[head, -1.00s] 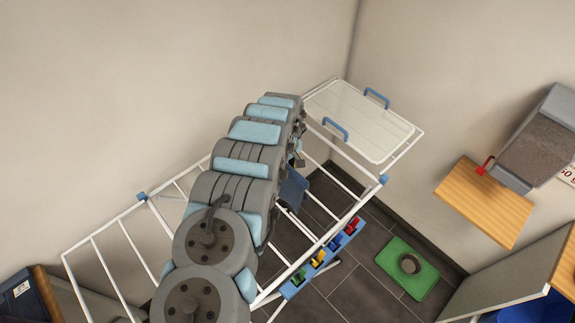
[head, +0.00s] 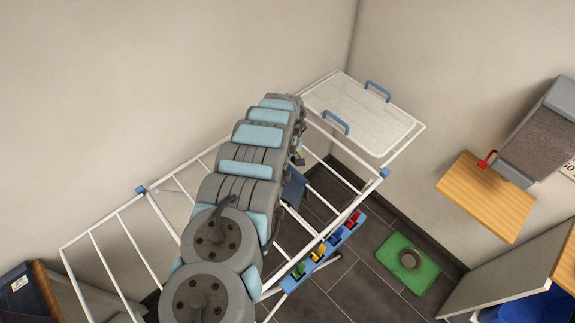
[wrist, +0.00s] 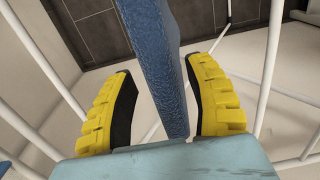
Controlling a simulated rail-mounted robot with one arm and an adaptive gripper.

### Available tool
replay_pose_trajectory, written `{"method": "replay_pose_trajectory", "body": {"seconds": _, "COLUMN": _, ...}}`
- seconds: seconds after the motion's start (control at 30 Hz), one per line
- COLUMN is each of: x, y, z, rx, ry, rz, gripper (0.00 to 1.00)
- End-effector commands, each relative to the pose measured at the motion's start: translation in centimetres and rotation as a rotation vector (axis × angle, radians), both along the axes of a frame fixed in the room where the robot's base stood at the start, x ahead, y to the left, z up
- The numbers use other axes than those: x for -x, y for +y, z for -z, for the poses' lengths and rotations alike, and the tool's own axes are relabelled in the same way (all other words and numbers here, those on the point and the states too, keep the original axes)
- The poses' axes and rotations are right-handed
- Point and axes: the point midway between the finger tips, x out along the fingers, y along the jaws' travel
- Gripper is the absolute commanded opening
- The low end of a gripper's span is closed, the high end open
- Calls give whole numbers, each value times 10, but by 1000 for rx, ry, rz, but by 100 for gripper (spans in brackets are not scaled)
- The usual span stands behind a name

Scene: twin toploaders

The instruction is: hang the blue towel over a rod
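The blue towel (head: 294,187) shows as a small dark blue patch beside my arm, at the drying rack. In the wrist view the towel (wrist: 160,65) is a long, narrow blue strip running from the top edge down between my fingers. My gripper (wrist: 158,68) has yellow fingers with black pads. They stand on either side of the towel, with gaps showing, so it looks open. The white drying rack (head: 124,232) has several rods. My arm covers its middle, and I cannot tell whether the towel rests on a rod. My gripper is mostly hidden in the head view.
A white tray-like board (head: 362,118) with blue handles lies on the rack's far end. A blue strip with coloured pegs (head: 322,252) is along the rack's right side. A green mat (head: 402,272) lies on the dark floor. A wooden shelf (head: 487,197) is at right. White rods pass near my fingers.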

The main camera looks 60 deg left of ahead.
Motion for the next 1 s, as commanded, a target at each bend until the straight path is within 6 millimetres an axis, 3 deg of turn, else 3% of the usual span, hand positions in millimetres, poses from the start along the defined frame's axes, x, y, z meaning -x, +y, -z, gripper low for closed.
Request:
{"method": "replay_pose_trajectory", "body": {"seconds": 0.37, "x": 0, "y": 0, "z": -6, "rx": 0, "ry": 1, "rz": 0, "gripper": 53}}
{"method": "replay_pose_trajectory", "body": {"seconds": 1.0, "x": -1, "y": 1, "z": -71, "rx": -3, "ry": -2, "rz": 1, "gripper": 53}}
